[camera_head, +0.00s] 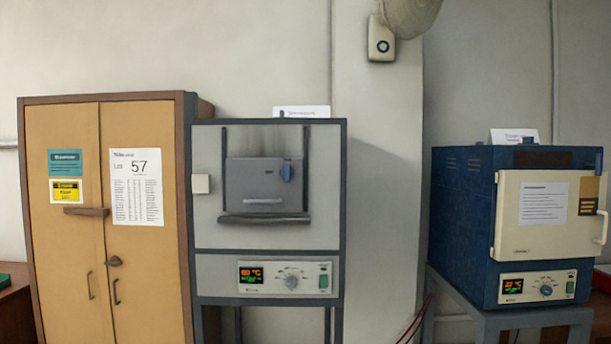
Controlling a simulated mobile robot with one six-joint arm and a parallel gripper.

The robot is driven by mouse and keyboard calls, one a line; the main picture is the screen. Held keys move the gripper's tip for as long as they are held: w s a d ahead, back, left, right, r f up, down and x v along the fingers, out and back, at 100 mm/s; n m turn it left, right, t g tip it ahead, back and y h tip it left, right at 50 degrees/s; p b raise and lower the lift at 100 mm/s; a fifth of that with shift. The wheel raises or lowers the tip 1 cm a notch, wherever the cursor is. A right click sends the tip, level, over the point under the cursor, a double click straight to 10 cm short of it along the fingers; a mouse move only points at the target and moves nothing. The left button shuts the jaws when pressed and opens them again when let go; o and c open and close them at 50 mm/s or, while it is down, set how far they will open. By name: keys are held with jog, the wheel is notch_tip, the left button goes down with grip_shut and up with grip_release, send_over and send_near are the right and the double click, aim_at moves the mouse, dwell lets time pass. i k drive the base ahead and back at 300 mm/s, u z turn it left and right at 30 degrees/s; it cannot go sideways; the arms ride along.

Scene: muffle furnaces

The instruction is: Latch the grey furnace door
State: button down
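The grey furnace (218,230) stands in the middle of the camera_head view on a dark frame. Its small grey door (255,180) sits between two dark vertical rails and appears to cover the opening. A dark horizontal bar handle (264,218) runs along the door's lower edge. Below is a control panel with a lit display (251,276), a dial (291,282) and a green switch (324,281). My gripper is not in view.
A tan two-door cabinet (75,250) stands directly left of the grey furnace. A blue furnace (462,215) with a cream door (510,230) stands on a stand at the right. Bare wall (385,200) shows in the gap between the furnaces. A small white box (201,184) is at the grey furnace's left edge.

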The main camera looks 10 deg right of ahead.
aim_at(286, 172)
jog(key=z, duration=0.05)
jog(key=k, duration=0.15)
jog(key=u, duration=0.2)
jog(key=i, duration=0.95)
jog(key=z, duration=1.15)
jog(key=k, duration=0.15)
jog(key=u, duration=2.8)
